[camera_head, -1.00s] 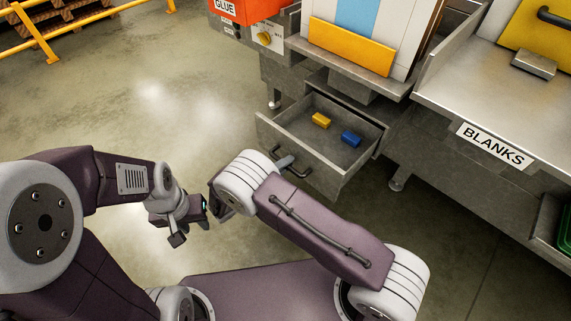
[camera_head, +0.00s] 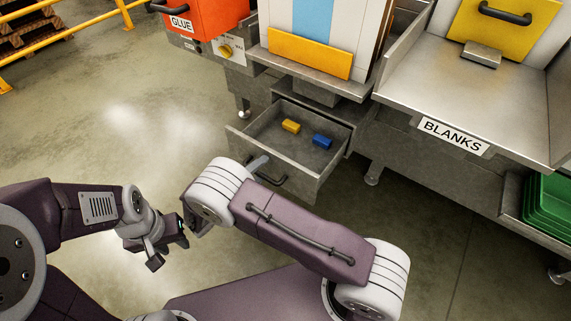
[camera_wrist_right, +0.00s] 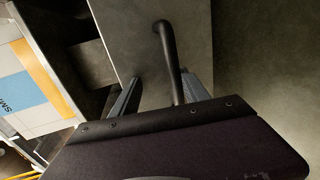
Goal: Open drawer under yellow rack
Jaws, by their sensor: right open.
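The drawer (camera_head: 283,157) under the rack with the yellow front panel (camera_head: 310,53) is pulled out, its inside open to view. A yellow block (camera_head: 291,126) and a blue block (camera_head: 322,141) lie in it. Its dark bar handle (camera_head: 270,180) is on the front face. In the right wrist view, the handle (camera_wrist_right: 170,60) reaches between the two fingers of my open right gripper (camera_wrist_right: 161,80); contact cannot be told. In the head view my right arm hides most of that gripper. My left gripper (camera_head: 168,247) is away from the drawer, over the floor; its jaw gap is unclear.
An orange GLUE box (camera_head: 205,17) stands left of the rack. A metal BLANKS table (camera_head: 430,85) is at the right, with green bins (camera_head: 545,215) below it. A yellow railing (camera_head: 60,35) is at the back left. Floor left of the drawer is clear.

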